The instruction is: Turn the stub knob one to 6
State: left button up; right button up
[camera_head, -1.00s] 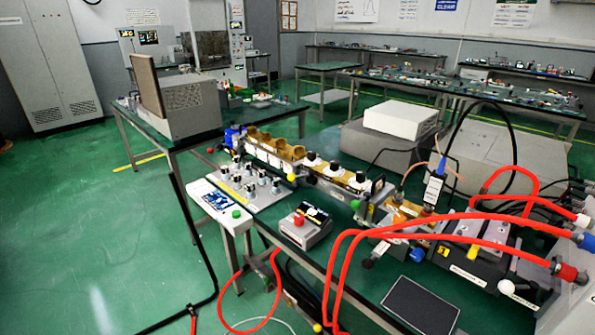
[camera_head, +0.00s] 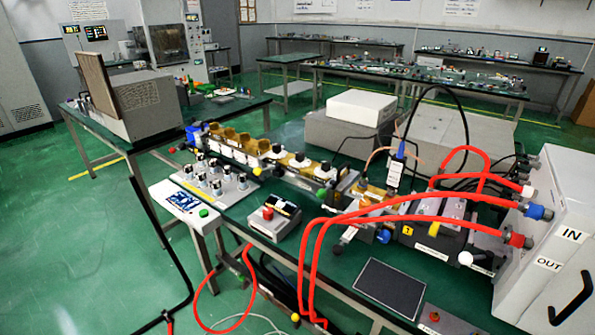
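A row of black-topped knobs on white collars stands on the gold-coloured waveguide section on the bench: one knob at the left (camera_head: 277,151), one in the middle (camera_head: 300,160) and one at the right (camera_head: 323,169). Several silver and black knobs (camera_head: 215,184) stand on a white panel nearer to me. I cannot tell which knob is stub knob one. Any numbers on the knobs are too small to read. Neither of my grippers is in view.
A small grey box with a red button (camera_head: 268,213) stands near the bench's front edge. Red hoses (camera_head: 400,218) arch across the right side to a white cabinet marked IN and OUT (camera_head: 560,245). A black plate (camera_head: 391,288) lies at the front. Green floor (camera_head: 80,230) is open at left.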

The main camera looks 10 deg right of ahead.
aim_at(325, 164)
jog(key=i+j+z, duration=0.1)
jog(key=i+z, duration=0.15)
jog(key=z, duration=0.2)
jog(key=i+j+z, duration=0.2)
jog(key=z, duration=0.2)
jog(key=i+j+z, duration=0.25)
jog(key=z, duration=0.2)
jog(key=i+j+z, duration=0.15)
jog(key=j+z, duration=0.25)
